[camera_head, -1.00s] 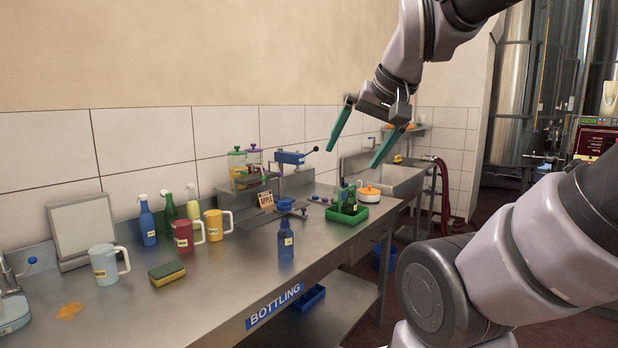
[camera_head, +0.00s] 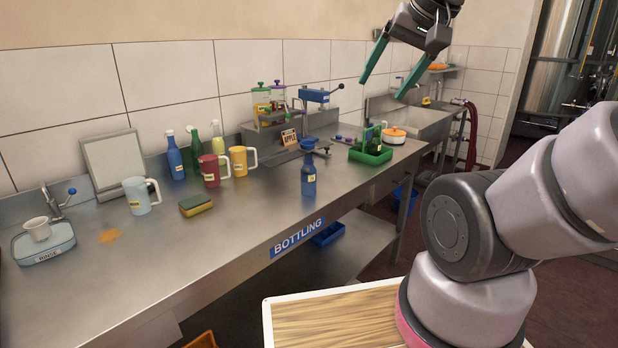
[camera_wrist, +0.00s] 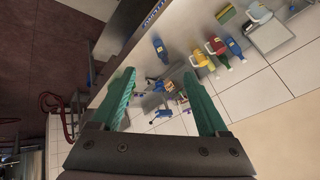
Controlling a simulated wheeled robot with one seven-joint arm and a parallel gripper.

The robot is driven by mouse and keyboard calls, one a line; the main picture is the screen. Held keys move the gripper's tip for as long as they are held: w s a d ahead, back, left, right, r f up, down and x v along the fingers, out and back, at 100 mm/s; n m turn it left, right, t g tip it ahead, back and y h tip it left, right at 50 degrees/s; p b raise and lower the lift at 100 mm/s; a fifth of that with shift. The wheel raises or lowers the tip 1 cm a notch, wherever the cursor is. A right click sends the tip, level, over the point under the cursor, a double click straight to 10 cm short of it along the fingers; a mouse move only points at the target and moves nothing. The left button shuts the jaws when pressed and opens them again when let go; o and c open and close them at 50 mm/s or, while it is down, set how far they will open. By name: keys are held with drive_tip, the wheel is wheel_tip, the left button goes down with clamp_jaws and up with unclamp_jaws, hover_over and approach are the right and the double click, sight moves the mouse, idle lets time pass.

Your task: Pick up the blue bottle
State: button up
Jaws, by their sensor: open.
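A dark blue bottle (camera_head: 308,176) with a small yellow label stands upright near the front edge of the steel counter, above the BOTTLING sign. It also shows in the wrist view (camera_wrist: 160,49), upper middle. A second blue bottle (camera_head: 174,158) with a pale top stands at the back by the wall; it shows at upper right in the wrist view (camera_wrist: 234,47). My gripper (camera_head: 381,91) is open and empty, its green fingers spread high above the counter's right part, well apart from both bottles. The fingers (camera_wrist: 159,74) also frame the wrist view.
Next to the back blue bottle stand green and yellow bottles, a red mug (camera_head: 210,171) and a yellow mug (camera_head: 240,161). A sponge (camera_head: 196,205) lies left of the front bottle. Bare steel surrounds the front bottle.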

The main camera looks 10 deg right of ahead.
drive_tip(key=w+r+n+g, duration=0.1)
drive_tip(key=w+n+g, duration=0.1)
drive_tip(key=w, duration=1.1)
drive_tip(key=n+g+h, duration=0.2)
drive_tip(key=n+g, duration=0.1)
drive_tip(key=n, duration=0.2)
hover_over(309, 156)
wheel_tip(309, 156, down, 21)
drive_tip(key=shift+g, duration=0.3)
drive_tip(key=f, duration=0.4)
drive_tip(key=shift+w+d+f, duration=0.1)
drive_tip(key=shift+w+f, duration=0.05)
drive_tip(key=shift+w, duration=0.15)
drive_tip(key=shift+w+f, duration=0.15)
drive_tip(key=shift+f, duration=1.4)
drive_tip(key=shift+w+f, duration=0.15)
drive_tip(key=shift+f, duration=1.4)
clamp_jaws()
